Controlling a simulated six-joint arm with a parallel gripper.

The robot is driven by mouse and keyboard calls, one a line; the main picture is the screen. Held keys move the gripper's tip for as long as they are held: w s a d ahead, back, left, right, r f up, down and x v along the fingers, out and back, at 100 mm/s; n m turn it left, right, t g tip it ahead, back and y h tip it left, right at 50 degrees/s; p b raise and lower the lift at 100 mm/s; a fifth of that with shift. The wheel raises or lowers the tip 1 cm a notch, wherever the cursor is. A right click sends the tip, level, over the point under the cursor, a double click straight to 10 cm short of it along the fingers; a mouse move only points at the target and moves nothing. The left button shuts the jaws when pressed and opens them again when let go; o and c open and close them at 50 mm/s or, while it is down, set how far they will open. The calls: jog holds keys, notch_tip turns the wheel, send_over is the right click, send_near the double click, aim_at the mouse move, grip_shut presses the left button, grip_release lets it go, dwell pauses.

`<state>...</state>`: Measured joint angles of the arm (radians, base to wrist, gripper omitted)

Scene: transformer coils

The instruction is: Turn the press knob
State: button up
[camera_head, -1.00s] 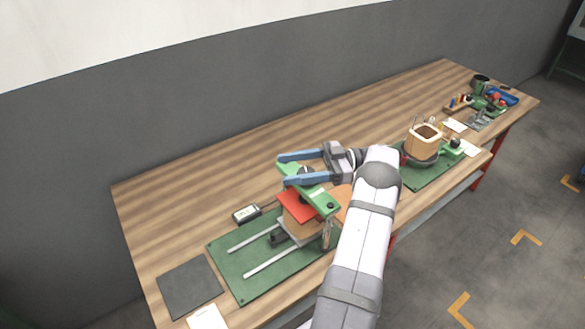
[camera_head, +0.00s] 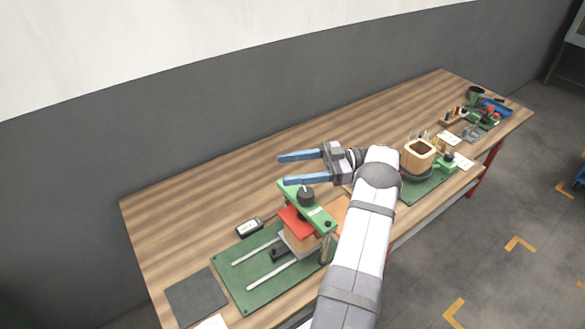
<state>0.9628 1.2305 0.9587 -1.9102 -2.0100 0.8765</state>
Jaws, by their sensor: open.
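The press stands at the front of the bench, with a green crossbar (camera_head: 318,212) on top. A black knob (camera_head: 306,193) sits upright on the crossbar. A red plate (camera_head: 297,222) lies under the bar, above a brown and grey block (camera_head: 299,241). My gripper (camera_head: 283,169) has two blue fingers spread apart, pointing left, with nothing between them. In the picture it is just above the knob, with the nearer finger close over the knob's top. I cannot tell the exact height gap. The knob is clear of the fingers.
The press stands on a green mat (camera_head: 241,292) with two light rails. A small meter (camera_head: 249,227) lies behind it, and a dark pad (camera_head: 196,298) is to the left. A wooden coil former (camera_head: 419,154) stands to the right. The bench's back left is clear.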

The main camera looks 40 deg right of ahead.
aim_at(301, 189)
jog(key=d+f+m+t+h+b, duration=0.1)
jog(key=m+t+b, duration=0.1)
jog(key=s+d+f+m+t+h+b, duration=0.1)
jog(key=f+t+h+b, duration=0.1)
jog(key=t, duration=0.1)
jog(key=d+f+m+t+h+b, duration=0.1)
jog(key=f+m+t+h+b, duration=0.1)
jog(key=t, duration=0.1)
jog(key=shift+s+d+f+m, duration=0.1)
jog(key=shift+s+d+m, duration=0.2)
jog(key=shift+d, duration=0.1)
jog(key=s+f+m+h, duration=0.1)
jog(key=h, duration=0.1)
jog(key=s+f+m+t+h+b, duration=0.1)
jog(key=h, duration=0.1)
jog(key=s+d+f+m+t+h+b, duration=0.1)
jog(key=f, duration=0.1)
jog(key=shift+f+m+h, duration=0.1)
jog(key=shift+m+h, duration=0.3)
jog(key=shift+s+a+f+m+h+b, duration=0.1)
jog(key=shift+s+f+m+h+b, duration=0.3)
jog(key=shift+f+h, duration=0.1)
jog(key=shift+w, duration=0.15)
jog(key=p+x, duration=0.3)
jog(key=x, duration=0.2)
jog(key=shift+w+a+r, duration=0.1)
jog(key=shift+w, duration=0.15)
jog(key=shift+x, duration=0.8)
